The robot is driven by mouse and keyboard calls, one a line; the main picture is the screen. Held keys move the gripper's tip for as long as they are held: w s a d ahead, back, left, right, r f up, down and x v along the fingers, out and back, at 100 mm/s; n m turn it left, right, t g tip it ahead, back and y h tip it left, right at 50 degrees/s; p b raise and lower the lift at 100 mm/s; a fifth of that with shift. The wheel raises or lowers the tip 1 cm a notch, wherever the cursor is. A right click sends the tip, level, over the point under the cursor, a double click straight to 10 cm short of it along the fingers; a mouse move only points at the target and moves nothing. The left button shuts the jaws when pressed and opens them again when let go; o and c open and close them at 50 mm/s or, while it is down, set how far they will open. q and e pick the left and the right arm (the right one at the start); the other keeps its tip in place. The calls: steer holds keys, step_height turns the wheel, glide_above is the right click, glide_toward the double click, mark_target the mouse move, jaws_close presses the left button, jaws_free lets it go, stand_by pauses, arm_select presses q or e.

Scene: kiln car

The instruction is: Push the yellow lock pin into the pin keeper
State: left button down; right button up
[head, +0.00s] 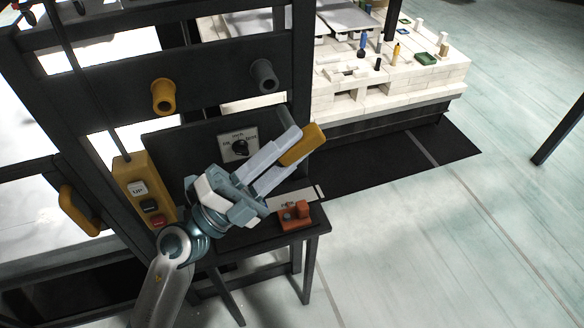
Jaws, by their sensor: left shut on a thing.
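My left gripper (290,150) reaches up and right from the lower left, in front of the dark panel with the dial. Its pale fingers are shut on a yellow piece (304,144), which looks like the lock pin. Only its outer part shows; the fingers hide the rest. The held piece is at the panel's right edge, above the small dark table in the picture. I cannot tell for certain which part is the pin keeper. A yellow hollow cylinder (163,96) and a grey one (264,76) stick out of the dark frame, apart from the gripper. My right gripper is not in view.
The small dark table (262,236) carries an orange-red block (295,216) and a white label plate. A yellow button box (143,190) hangs left of the gripper. A white brick-decked car (400,85) stands behind. Open floor lies to the right.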

arm_select(q)
steer(key=shift+w, duration=0.1)
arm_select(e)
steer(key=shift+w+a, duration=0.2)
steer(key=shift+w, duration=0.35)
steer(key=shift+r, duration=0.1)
arm_select(q)
steer(key=shift+r, duration=0.1)
steer(key=shift+w+a, duration=0.15)
steer(key=shift+w, duration=0.25)
steer(key=w, duration=0.1)
steer(key=w+a, duration=0.1)
steer(key=w, duration=0.3)
steer(key=shift+a, duration=0.3)
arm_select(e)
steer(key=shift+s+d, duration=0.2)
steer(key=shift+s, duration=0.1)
arm_select(q)
steer(key=shift+p, duration=0.3)
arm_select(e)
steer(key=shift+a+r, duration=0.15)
